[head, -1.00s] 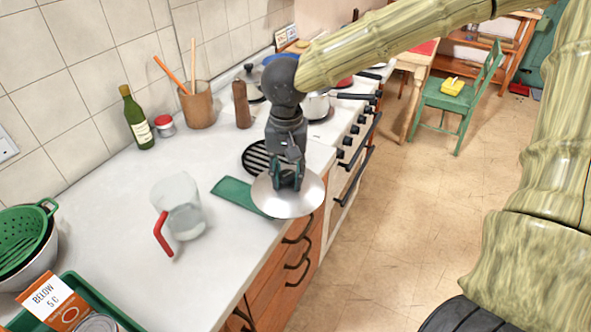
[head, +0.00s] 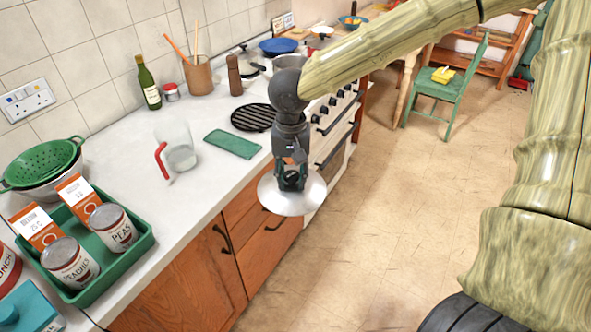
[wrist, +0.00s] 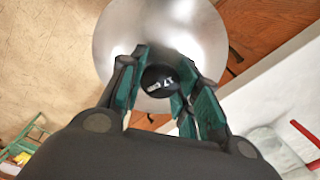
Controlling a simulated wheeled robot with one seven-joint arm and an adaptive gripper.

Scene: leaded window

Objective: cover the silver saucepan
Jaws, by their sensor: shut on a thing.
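My gripper (head: 291,180) is shut on the dark knob (wrist: 160,80) of a round silver lid (head: 292,202). The lid hangs level in front of the counter's edge, by the wooden drawers. In the wrist view the lid (wrist: 190,30) fills the top middle, with the green-padded fingers on both sides of its knob. A silver saucepan (head: 289,63) is on the stove behind my arm, which hides much of it. I cannot see its rim clearly.
On the counter are a glass jug (head: 178,150), a green cloth (head: 232,144), a black trivet (head: 252,117), a pepper mill (head: 234,75) and a green tray (head: 150,238) with cans. A blue pan (head: 277,46) is farther back. The floor (head: 410,220) at right is open.

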